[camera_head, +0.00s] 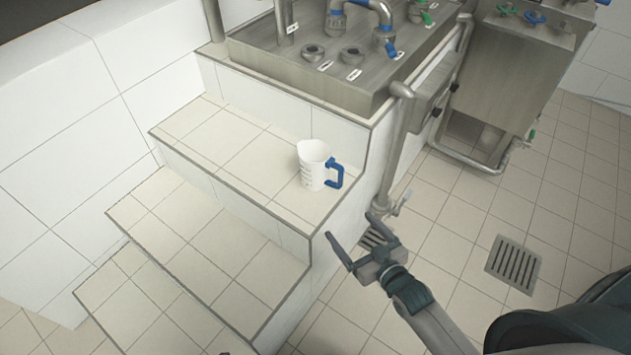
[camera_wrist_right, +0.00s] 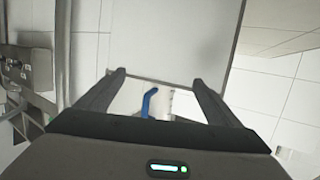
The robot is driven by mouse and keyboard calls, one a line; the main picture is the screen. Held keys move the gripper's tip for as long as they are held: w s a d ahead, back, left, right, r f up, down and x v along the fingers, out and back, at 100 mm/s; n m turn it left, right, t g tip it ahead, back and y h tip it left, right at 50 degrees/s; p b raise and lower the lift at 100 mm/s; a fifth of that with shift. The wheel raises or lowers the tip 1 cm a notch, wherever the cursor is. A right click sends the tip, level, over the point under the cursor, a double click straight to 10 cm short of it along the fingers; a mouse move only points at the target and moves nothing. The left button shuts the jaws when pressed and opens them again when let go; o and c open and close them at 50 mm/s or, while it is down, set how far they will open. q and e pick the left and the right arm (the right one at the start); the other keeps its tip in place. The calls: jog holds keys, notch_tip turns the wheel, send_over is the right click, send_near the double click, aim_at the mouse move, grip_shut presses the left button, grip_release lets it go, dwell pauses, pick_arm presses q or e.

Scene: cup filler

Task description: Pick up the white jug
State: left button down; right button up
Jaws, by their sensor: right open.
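The white jug (camera_head: 312,166) with a blue handle (camera_head: 335,175) stands upright on the top tiled step, near its right end, with the handle towards the right. My right gripper (camera_head: 352,240) is open and empty, below and to the right of the jug, apart from it. In the right wrist view the open fingers (camera_wrist_right: 157,85) frame the blue handle (camera_wrist_right: 149,102) and part of the white jug (camera_wrist_right: 163,108), partly hidden by the gripper body. My left gripper is not in view.
Tiled steps (camera_head: 220,240) descend towards the lower left. A steel machine (camera_head: 320,60) with pipes and valves stands behind the top step. A steel post (camera_head: 393,150) rises right of the jug. A floor drain (camera_head: 513,260) lies at the right.

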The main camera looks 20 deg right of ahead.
aim_at(320, 173)
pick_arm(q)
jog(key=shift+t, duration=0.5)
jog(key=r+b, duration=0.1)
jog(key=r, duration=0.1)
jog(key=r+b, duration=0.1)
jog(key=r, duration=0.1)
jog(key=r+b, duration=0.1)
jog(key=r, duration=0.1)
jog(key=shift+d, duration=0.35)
pick_arm(e)
notch_tip(320, 173, up, 9)
jog(key=a+t+y, duration=0.1)
jog(key=t, duration=0.1)
jog(key=shift+w+a+r, duration=0.15)
jog(key=shift+w+a, duration=0.1)
jog(key=shift+a, duration=0.1)
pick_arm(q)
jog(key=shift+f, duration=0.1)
